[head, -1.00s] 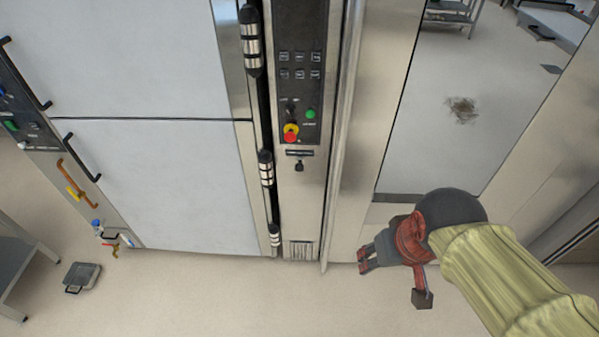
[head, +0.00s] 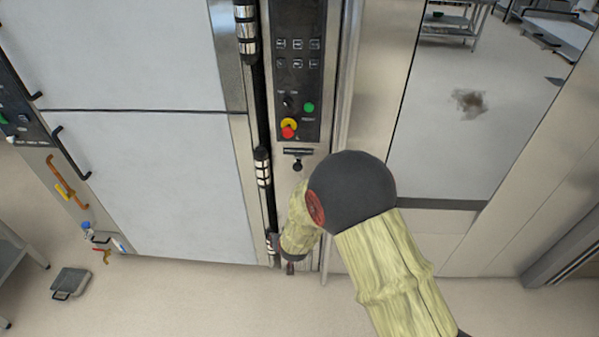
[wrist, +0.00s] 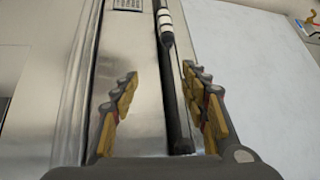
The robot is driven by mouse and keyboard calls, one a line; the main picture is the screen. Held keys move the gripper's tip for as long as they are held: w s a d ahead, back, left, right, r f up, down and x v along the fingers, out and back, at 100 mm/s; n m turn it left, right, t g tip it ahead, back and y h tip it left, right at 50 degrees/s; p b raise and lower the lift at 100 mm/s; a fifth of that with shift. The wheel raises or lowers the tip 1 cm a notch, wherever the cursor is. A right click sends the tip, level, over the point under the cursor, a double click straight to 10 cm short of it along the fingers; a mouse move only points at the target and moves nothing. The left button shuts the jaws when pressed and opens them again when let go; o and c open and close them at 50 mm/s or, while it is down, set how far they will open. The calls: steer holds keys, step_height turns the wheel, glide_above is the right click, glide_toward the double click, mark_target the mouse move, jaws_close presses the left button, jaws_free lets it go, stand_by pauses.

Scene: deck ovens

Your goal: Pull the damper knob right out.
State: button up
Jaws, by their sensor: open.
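A small black knob (head: 298,166), which looks like the damper knob, sits under a short dark bar below the control panel on the narrow steel column. It appears close to the panel, just above my bent arm in the head view. My gripper (wrist: 160,78) is open and empty in the wrist view, its yellow-padded fingers spread in front of the steel face and a black rail. The knob cannot be made out in the wrist view. In the head view my sleeved arm hides most of my gripper, low on the column.
The control panel (head: 297,70) has a red and yellow button (head: 288,128) and a green one (head: 308,107). A black rail with silver bands (head: 262,168) runs along the column's left side, beside large pale oven doors (head: 150,60). A scale (head: 69,283) lies on the floor at left.

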steer(key=w+d+r+m+t, duration=0.1)
steer(key=w+r+t, duration=0.2)
steer(key=w+t, duration=0.5)
steer(key=w+d+r+m+t+h, duration=0.1)
steer(key=w+r, duration=0.2)
steer(key=r, duration=0.3)
steer(key=w+d+r+t+h, duration=0.2)
steer(key=w+r, duration=0.1)
steer(key=r, duration=0.3)
steer(key=w+b, duration=0.2)
steer(key=w, duration=0.5)
steer(key=shift+w+f, duration=0.15)
steer(key=shift+c, duration=0.6)
jaws_close()
